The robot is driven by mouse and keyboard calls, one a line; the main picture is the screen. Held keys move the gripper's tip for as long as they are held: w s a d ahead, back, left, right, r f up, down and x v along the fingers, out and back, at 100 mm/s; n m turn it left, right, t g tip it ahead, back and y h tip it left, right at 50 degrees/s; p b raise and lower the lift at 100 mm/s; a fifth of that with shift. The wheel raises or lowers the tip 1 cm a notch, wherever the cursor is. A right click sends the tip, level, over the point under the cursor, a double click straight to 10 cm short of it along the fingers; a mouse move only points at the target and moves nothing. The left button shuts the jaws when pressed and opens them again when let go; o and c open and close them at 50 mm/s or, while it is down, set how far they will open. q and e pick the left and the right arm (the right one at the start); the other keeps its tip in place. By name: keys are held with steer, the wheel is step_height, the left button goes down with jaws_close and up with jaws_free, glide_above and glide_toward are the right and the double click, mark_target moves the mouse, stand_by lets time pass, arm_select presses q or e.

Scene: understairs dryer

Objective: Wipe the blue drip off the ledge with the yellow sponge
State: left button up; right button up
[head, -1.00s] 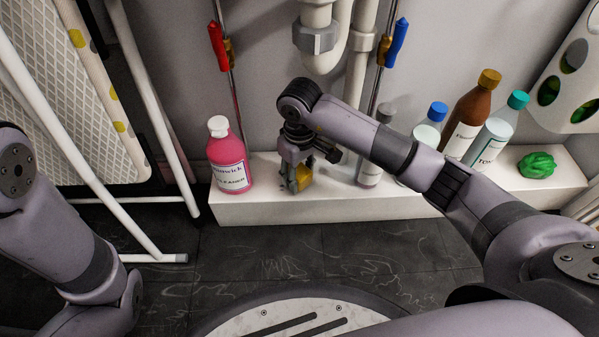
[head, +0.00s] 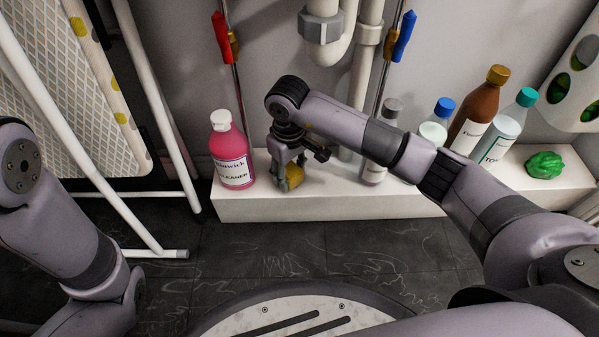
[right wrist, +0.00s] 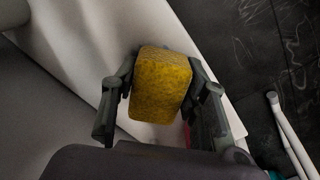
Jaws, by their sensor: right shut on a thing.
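My right gripper (head: 287,178) is shut on the yellow sponge (head: 294,174), at the white ledge (head: 330,207), just right of the pink bottle. In the right wrist view the sponge (right wrist: 161,85) sits between the two fingers of my right gripper (right wrist: 160,95), over the ledge (right wrist: 83,35). I cannot tell whether the sponge touches the ledge top. No blue drip shows on the visible parts of the ledge; the gripper and sponge hide part of it. My left arm is at the left edge, and its gripper is not in view.
A pink cleaner bottle (head: 231,158) stands close left of my right gripper. A grey-capped bottle (head: 378,165), a blue-capped bottle (head: 436,124), a brown bottle (head: 474,113), a teal-capped bottle (head: 507,130) and a green crumpled thing (head: 544,165) are further right. Pipes (head: 323,35) hang behind.

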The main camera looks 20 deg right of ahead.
mark_target(304, 182)
steer(key=shift+w+a, duration=0.15)
steer(key=shift+a, duration=0.35)
steer(key=shift+f, duration=0.15)
steer(key=shift+s+d, duration=0.25)
steer(key=shift+d, duration=0.6)
steer(key=shift+s+d+f, duration=0.15)
steer(key=shift+s+d, duration=0.05)
steer(key=shift+d, duration=0.4)
steer(key=shift+s+d+f, duration=0.1)
steer(key=shift+s+d, duration=0.1)
steer(key=shift+d, duration=0.4)
steer(key=shift+r+p, duration=0.35)
steer(key=shift+r, duration=0.1)
steer(key=shift+a+r+p, duration=0.1)
steer(key=shift+r+p, duration=1.5)
steer(key=shift+r, duration=1.05)
steer(key=shift+w, duration=0.1)
